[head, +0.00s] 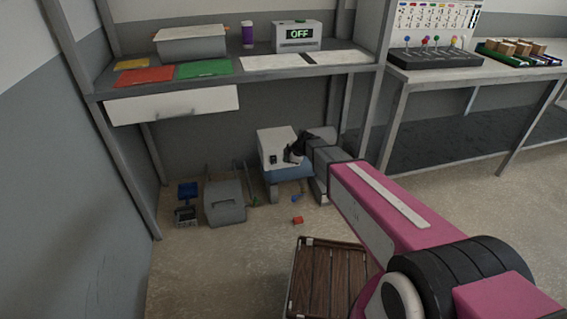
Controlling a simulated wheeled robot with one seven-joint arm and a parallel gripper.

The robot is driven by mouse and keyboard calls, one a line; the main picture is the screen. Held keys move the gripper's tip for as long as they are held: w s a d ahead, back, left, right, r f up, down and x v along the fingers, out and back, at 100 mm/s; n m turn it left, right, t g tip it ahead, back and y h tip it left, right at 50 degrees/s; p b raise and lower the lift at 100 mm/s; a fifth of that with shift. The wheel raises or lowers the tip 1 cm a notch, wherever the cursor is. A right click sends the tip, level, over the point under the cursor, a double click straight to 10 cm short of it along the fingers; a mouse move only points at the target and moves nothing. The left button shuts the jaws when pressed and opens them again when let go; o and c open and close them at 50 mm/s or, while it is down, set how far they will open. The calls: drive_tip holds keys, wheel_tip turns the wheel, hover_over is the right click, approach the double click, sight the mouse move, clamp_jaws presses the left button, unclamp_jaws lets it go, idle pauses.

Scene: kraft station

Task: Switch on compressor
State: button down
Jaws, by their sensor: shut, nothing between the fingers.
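The compressor (274,144) looks to be the white box with a blue lower part, standing on the floor under the bench. A small dark switch (273,159) shows on the lower left of its front face. Which way the switch is set is too small to tell. My gripper (289,155) is dark and shut, with nothing in it. It is in front of the compressor's right side, just right of the switch. I cannot tell whether it touches the box. My gripper and arm hide the compressor's right part.
A device on the bench (365,69) has a display reading OFF (298,34). A grey bin (224,203) and a blue item (188,190) stand left of the compressor. A red block (298,220) lies on the floor in front. A slatted wooden surface (322,280) is nearer.

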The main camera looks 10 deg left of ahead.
sight(274, 160)
drive_tip(key=shift+w+a+f, duration=0.1)
drive_tip(key=shift+w+f, duration=0.05)
drive_tip(key=shift+w, duration=0.05)
idle(1.4)
drive_tip(key=w+a+f, duration=0.6)
drive_tip(key=f, duration=0.2)
drive_tip(key=shift+a+f, duration=0.3)
drive_tip(key=shift+a, duration=0.05)
drive_tip(key=shift+w, duration=0.15)
drive_tip(key=shift+w+a+f, duration=0.1)
drive_tip(key=shift+w+a, duration=0.05)
drive_tip(key=shift+w, duration=0.05)
idle(0.4)
